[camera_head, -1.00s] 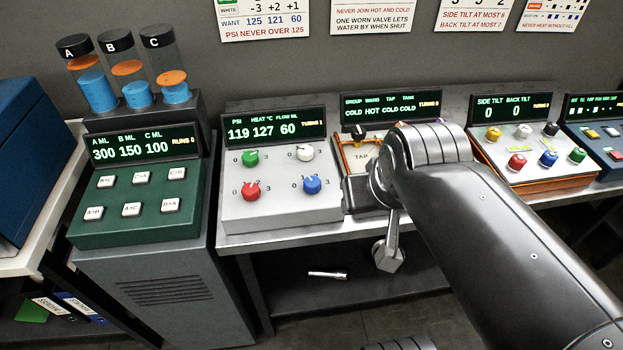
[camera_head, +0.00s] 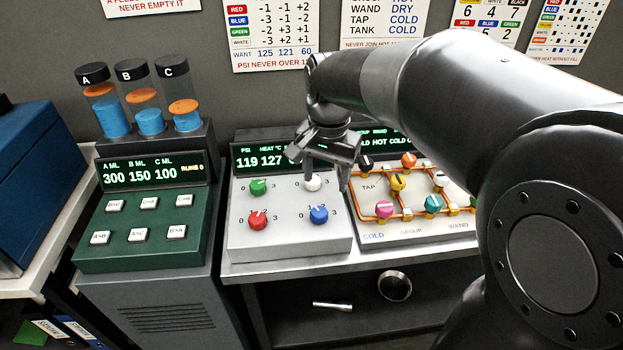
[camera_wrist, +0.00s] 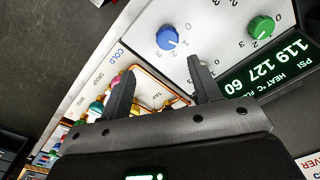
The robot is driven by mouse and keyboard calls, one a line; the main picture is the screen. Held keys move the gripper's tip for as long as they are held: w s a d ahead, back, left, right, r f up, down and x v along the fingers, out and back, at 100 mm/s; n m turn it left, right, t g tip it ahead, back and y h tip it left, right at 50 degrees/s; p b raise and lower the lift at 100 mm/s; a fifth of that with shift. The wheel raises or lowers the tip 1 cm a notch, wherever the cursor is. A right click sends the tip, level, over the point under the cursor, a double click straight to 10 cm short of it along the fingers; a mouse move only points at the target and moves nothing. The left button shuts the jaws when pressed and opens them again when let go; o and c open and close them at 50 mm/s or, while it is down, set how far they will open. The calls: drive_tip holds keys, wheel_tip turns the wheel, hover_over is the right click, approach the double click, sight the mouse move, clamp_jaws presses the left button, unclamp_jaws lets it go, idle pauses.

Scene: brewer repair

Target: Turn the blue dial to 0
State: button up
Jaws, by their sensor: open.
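The blue dial (camera_head: 319,214) is at the front right of the grey dial panel (camera_head: 285,241), with numbers 0 to 3 around it. Its white mark points roughly upward; I cannot tell the exact number. My gripper (camera_head: 327,178) is open and empty above the panel's right side, behind the blue dial and by the white dial (camera_head: 313,183). In the wrist view the blue dial (camera_wrist: 167,37) lies beyond my open fingertips (camera_wrist: 160,66), apart from them. The panel display (camera_head: 262,158) reads 119 and 127; my gripper hides its right part. In the wrist view it also shows 60.
The green dial (camera_head: 258,187) and red dial (camera_head: 258,219) are on the panel's left. The valve board (camera_head: 405,233) with coloured knobs stands close on the right. The green button box (camera_head: 140,254) is at the left. Wall charts (camera_head: 275,40) hang behind.

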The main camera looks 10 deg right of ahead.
sight(319, 212)
drive_tip(key=shift+m+g, duration=0.3)
drive_tip(key=shift+m, duration=0.1)
drive_tip(key=f, duration=0.4)
drive_tip(key=w+f, duration=0.1)
drive_tip(key=f, duration=0.3)
drive_tip(key=a+f, duration=0.1)
drive_tip(key=f, duration=0.2)
drive_tip(key=shift+w+f, duration=0.4)
drive_tip(key=shift+c, duration=0.3)
drive_tip(key=c, duration=0.9)
